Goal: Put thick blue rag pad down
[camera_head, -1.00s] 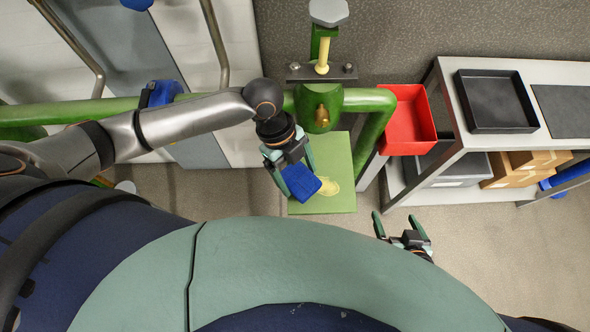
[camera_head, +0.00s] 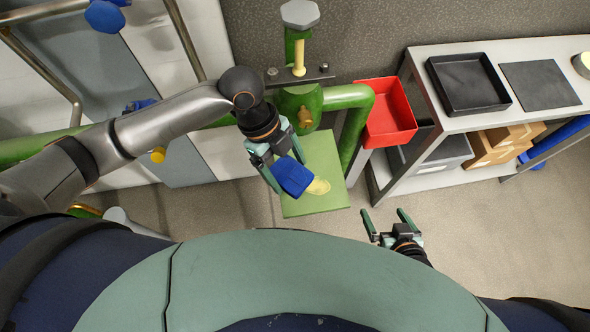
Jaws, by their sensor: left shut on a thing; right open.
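The thick blue rag pad (camera_head: 293,177) is in my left gripper (camera_head: 280,168), which is shut on it. The pad is over the green square plate (camera_head: 325,152) below the green pipe. A pale yellow patch (camera_head: 318,186) shows on the plate beside the pad's lower right end. I cannot tell whether the pad touches the plate. My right gripper (camera_head: 388,222) is open and empty, low in the picture to the right of the plate, above the floor.
A red bin (camera_head: 386,118) hangs right of the green pipe (camera_head: 352,125). A grey bench (camera_head: 540,122) at the right carries a black tray (camera_head: 468,84) and a dark mat (camera_head: 540,85). Boxes (camera_head: 492,147) sit on its lower shelf. The floor (camera_head: 500,225) at right is clear.

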